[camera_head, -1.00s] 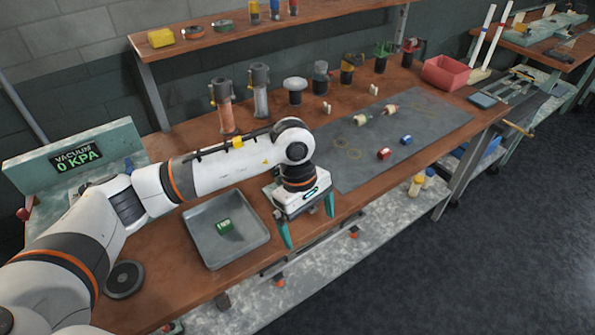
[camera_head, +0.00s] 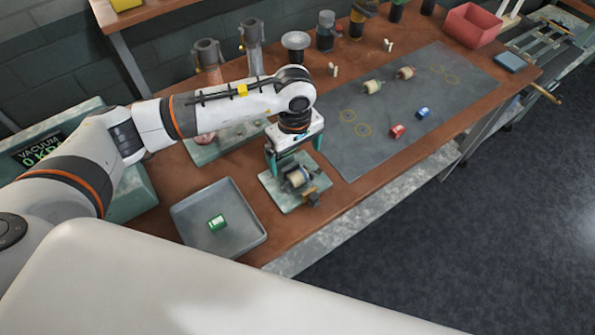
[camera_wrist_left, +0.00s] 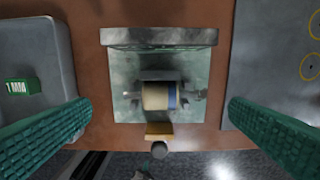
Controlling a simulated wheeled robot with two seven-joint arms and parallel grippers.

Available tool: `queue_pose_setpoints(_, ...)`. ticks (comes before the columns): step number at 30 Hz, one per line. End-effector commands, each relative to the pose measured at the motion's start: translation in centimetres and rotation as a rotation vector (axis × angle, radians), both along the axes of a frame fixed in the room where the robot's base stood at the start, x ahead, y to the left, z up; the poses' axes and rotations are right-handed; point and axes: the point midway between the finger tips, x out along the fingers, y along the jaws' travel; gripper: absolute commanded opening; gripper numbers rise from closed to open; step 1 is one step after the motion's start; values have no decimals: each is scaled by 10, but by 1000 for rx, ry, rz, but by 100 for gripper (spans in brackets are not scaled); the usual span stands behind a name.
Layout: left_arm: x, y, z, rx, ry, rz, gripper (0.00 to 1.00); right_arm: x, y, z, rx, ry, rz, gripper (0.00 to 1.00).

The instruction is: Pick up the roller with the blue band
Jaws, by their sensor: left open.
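The roller with the blue band (camera_head: 297,177) is a short cream cylinder lying in a small metal fixture on a pale green plate (camera_head: 277,190). In the left wrist view the roller (camera_wrist_left: 155,96) lies crosswise near the middle, its blue band at its right end. My left gripper (camera_head: 296,160) is above the fixture, with its teal fingers apart and nothing between them. In the left wrist view the fingers of the left gripper (camera_wrist_left: 160,110) stand wide to either side of the roller, not touching it. My right gripper is not in view.
A grey tray (camera_head: 180,212) with a green block (camera_head: 217,222) is left of the fixture. A grey mat (camera_head: 360,155) on the right holds two other cream rollers (camera_head: 373,86), a red piece (camera_head: 397,130) and a blue piece (camera_head: 422,112). Clamped metal cylinders (camera_head: 208,62) stand behind.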

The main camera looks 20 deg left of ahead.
Motion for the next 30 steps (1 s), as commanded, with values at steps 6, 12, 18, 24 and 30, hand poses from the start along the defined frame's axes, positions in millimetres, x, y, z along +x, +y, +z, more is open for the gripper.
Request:
queue_pose_setpoints(6,-1,0,-15,2,2,1,100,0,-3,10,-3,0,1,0)
queue_pose_setpoints(12,-7,-3,-42,1,6,0,100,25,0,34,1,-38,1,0)
queue_pose_setpoints(18,-5,-2,-64,1,1,0,100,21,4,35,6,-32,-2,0)
queue_pose_setpoints(24,-4,-2,-65,1,-1,0,100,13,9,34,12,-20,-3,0)
queue_pose_setpoints(30,-4,-2,-65,1,-1,0,71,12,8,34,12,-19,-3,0)
